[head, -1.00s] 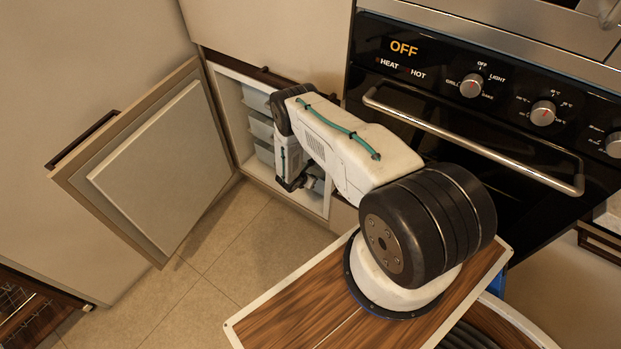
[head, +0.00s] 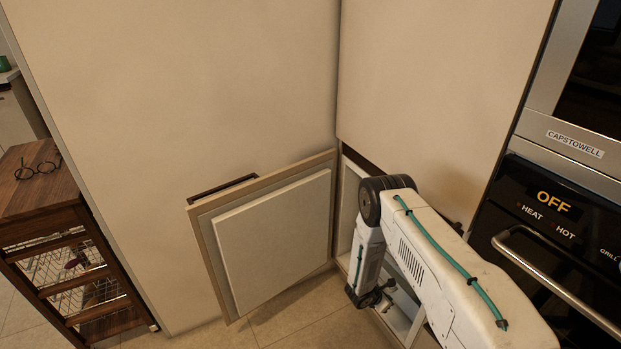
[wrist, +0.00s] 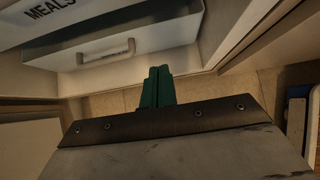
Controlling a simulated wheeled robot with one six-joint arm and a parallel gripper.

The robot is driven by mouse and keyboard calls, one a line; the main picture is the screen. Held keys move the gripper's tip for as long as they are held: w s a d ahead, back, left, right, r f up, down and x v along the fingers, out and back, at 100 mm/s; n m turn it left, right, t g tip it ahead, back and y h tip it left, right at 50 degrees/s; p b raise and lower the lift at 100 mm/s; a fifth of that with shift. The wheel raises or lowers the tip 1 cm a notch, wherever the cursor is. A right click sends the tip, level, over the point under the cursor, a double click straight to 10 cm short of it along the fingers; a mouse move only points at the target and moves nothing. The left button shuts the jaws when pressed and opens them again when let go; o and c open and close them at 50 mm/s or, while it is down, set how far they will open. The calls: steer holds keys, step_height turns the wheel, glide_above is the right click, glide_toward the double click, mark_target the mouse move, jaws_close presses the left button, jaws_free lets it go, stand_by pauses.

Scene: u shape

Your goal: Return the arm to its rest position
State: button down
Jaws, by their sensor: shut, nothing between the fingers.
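My gripper (wrist: 158,88) shows in the wrist view as two green fingers lying together, with nothing between them. In that view it is over the tiled floor, in front of a low white cabinet with a drawer marked MEALS (wrist: 100,42). In the head view my arm reaches forward and bends down at the open lower cabinet (head: 408,305). The fingers are hard to make out there. The open cabinet door (head: 272,240) stands to the left of my arm, apart from it in the picture.
A black oven (head: 530,235) with a bar handle (head: 545,275) is close on the right. A wooden cart (head: 70,245) with wire baskets stands at the left, with glasses (head: 38,170) on top. Some tiled floor (head: 285,318) is free below the door.

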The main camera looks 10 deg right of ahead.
steer(key=s+d+r+m+g+h, duration=0.1)
steer(key=s+d+r+m+g, duration=0.1)
steer(key=s+r+m+g, duration=0.3)
steer(key=s+a+r+m+g+y, duration=0.1)
steer(key=s+a+r+m, duration=0.2)
steer(key=r, duration=1)
steer(key=s+r+m+g+y, duration=0.15)
steer(key=r+m, duration=0.25)
steer(key=r, duration=0.9)
steer(key=s+a+r+m+g, duration=0.1)
steer(key=s+a+r+m, duration=0.2)
steer(key=r, duration=0.9)
steer(key=s+a+r+m+t+y, duration=0.3)
steer(key=s+a+r, duration=0.2)
steer(key=s+r, duration=0.6)
steer(key=s+a+r+m+t+y, duration=0.3)
steer(key=s+r, duration=0.7)
steer(key=r, duration=0.5)
steer(key=shift+s+a+r+m+t+y, duration=0.35)
steer(key=shift+a+t+y, duration=0.2)
steer(key=shift+a, duration=0.6)
steer(key=shift+a, duration=0.1)
